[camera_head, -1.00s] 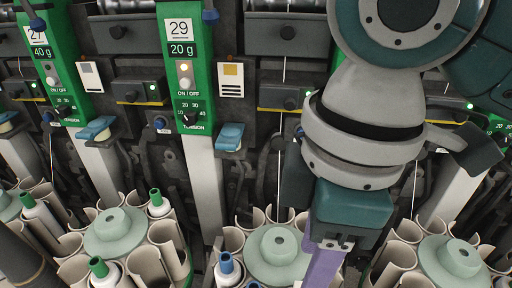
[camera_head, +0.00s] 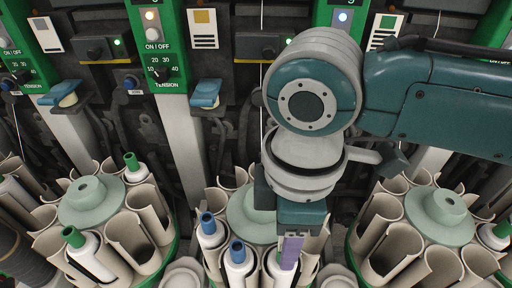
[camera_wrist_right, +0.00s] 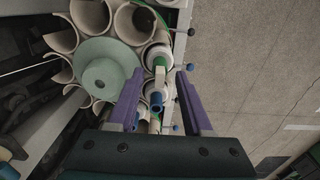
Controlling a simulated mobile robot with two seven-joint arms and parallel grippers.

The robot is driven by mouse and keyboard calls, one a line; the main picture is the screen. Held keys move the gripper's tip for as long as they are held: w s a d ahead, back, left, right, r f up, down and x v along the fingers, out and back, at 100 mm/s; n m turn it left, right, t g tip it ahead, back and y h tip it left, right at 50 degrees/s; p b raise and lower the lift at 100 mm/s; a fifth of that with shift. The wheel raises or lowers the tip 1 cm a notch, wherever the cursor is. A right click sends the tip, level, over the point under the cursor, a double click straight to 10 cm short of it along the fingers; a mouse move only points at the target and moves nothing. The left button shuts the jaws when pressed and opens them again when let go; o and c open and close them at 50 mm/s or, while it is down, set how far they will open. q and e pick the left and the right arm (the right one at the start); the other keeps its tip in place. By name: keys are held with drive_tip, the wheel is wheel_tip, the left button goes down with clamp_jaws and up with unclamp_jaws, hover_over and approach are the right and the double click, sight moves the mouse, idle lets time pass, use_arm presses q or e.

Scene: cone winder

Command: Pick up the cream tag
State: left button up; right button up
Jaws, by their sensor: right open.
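My right gripper (camera_head: 289,254) points down over the front of the middle ring of cream tubes; it also shows in the wrist view (camera_wrist_right: 160,76), its two purple fingers apart. A narrow cream piece (camera_wrist_right: 160,74) appears between these fingers, beside a green-ended bobbin (camera_wrist_right: 158,58); I cannot tell whether it is the cream tag, and no grip on it shows. Cards with coloured squares are on the machine: a pale one (camera_head: 45,35), a gold one (camera_head: 203,28) and a green one (camera_head: 385,31). My left gripper is out of view.
Blue-topped bobbins (camera_head: 238,264) stand close to the right gripper. Rings of tubes with pale green hubs stand to the left (camera_head: 92,200) and right (camera_head: 440,214). Blue levers (camera_head: 206,93) stick out above. Open floor (camera_wrist_right: 260,70) lies right in the wrist view.

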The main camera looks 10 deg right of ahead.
drive_tip(key=shift+c, duration=0.2)
clamp_jaws()
drive_tip(key=shift+r, duration=0.1)
wheel_tip(320, 180, up, 23)
drive_tip(key=p, duration=0.8)
idle(0.4)
drive_tip(key=shift+f, duration=0.2)
